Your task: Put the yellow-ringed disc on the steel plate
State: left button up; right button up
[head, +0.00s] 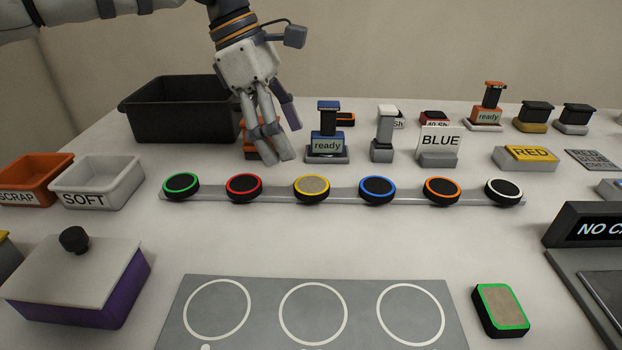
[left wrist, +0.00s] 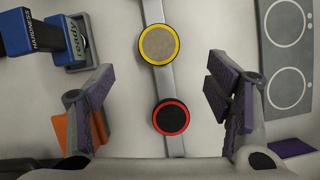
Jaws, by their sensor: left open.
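The yellow-ringed disc (head: 311,188) has a tan top and sits third from the left on a long grey rail (head: 410,193). It also shows at the top middle of the left wrist view (left wrist: 158,44). A grey plate (head: 264,325) with three white circles lies at the front; its circles are bare. It looks like the steel plate. My left gripper (head: 276,150) is open and empty, pointing down above the table behind the rail. In the left wrist view, the red-ringed disc (left wrist: 170,117) lies between the fingers, with the yellow-ringed one beyond. My right gripper is out of sight.
Green, red (head: 244,188), blue (head: 376,190), orange and white-ringed discs share the rail. A blue "ready" device (head: 327,135) stands near my left gripper. A lidded purple box (head: 80,280) is front left, a green-edged block (head: 501,308) front right. Table between rail and plate is clear.

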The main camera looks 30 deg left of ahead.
aim_at(312, 184)
pick_arm(q)
jog(key=x, duration=0.8)
jog(key=shift+d+f, duration=0.1)
jog(key=shift+f, duration=0.05)
jog(key=c, duration=1.4)
jog(key=shift+o, duration=0.2)
